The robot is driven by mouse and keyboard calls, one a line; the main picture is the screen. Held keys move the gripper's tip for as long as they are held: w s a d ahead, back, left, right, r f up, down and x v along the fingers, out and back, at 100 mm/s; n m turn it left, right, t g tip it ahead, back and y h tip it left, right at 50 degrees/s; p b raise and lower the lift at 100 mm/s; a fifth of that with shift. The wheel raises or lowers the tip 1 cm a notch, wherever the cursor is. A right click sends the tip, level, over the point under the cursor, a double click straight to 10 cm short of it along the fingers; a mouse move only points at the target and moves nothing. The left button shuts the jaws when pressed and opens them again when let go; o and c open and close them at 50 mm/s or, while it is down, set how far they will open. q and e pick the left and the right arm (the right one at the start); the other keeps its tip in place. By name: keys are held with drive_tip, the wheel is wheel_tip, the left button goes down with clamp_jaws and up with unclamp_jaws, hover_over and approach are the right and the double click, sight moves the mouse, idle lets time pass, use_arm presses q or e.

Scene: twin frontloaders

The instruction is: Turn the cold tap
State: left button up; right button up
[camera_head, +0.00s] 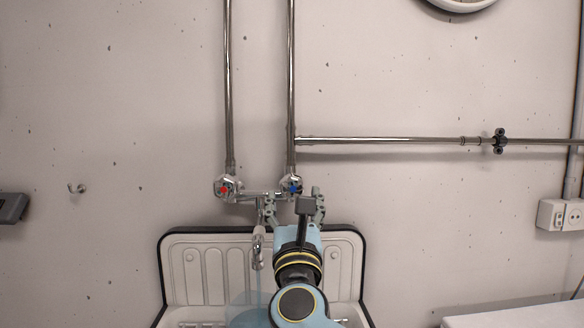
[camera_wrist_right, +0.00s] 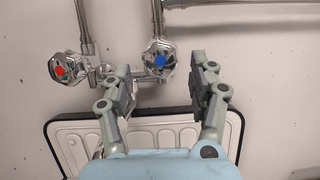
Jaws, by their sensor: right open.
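The cold tap (camera_head: 291,186) is a chrome knob with a blue centre on the wall pipes. It also shows in the right wrist view (camera_wrist_right: 160,58), ahead of and between the fingers. The hot tap (camera_head: 226,187), with a red centre, is to its left; it also shows in the right wrist view (camera_wrist_right: 66,68). My right gripper (camera_head: 296,204) is open just below the cold tap, its fingers pointing at it. In the right wrist view the open fingers (camera_wrist_right: 163,80) hold nothing, and no contact with the knob shows. My left gripper is not in view.
The chrome spout (camera_head: 258,248) hangs left of my right gripper, close to it, with a thin stream below. The white sink (camera_head: 210,260) with dark rim is below. Vertical pipes (camera_head: 228,90) rise above the taps.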

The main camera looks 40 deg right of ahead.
sight(292, 176)
drive_tip(key=p+x, duration=0.2)
drive_tip(key=x, duration=0.6)
drive_tip(key=shift+w+p, duration=0.2)
drive_tip(key=shift+p, duration=0.1)
drive_tip(key=shift+w+d, duration=0.4)
drive_tip(key=shift+w, duration=0.05)
drive_tip(key=c, duration=1.2)
